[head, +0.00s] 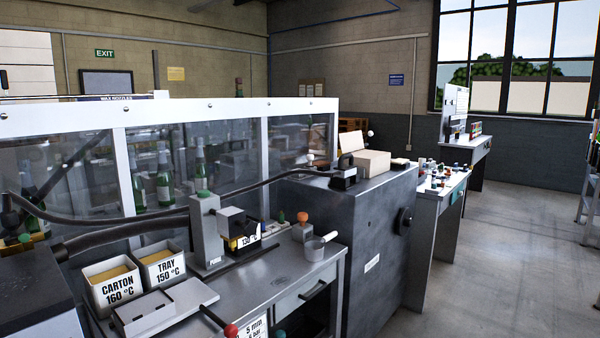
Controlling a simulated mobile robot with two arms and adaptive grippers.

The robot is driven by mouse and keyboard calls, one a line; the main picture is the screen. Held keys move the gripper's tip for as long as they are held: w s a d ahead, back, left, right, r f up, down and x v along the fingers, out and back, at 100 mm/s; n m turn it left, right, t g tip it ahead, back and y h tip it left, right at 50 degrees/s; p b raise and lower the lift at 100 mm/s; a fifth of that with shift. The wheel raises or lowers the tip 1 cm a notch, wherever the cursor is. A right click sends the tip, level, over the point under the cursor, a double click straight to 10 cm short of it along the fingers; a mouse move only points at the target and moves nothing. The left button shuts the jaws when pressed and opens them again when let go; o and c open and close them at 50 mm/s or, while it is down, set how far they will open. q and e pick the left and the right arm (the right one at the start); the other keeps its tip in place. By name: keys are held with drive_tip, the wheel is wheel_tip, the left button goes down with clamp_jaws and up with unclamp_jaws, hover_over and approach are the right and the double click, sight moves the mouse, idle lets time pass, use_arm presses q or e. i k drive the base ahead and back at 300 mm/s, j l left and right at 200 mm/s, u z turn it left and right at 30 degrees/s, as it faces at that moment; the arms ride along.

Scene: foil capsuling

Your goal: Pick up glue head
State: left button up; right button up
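No part carries a readable glue head label. One candidate is a black block with a pale base (344,176) on top of the dark grey cabinet, where a black hose (270,186) ends. Another is the black and yellow unit (240,226) beside the grey upright block (206,230) with a green knob, on the metal bench. I cannot tell which of them is the glue head. A 130 °C label is on the black and yellow unit. Neither of my grippers is in view.
Bins marked carton (112,290) and tray (162,268) stand at the bench's left. A small pot (315,248) sits near its right edge. A glazed guard (230,110) with bottles stands behind. The dark cabinet (375,250) adjoins the bench; floor (500,250) at right is clear.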

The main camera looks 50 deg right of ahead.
sight(347, 170)
drive_tip(key=z, duration=2)
drive_tip(key=i, duration=0.1)
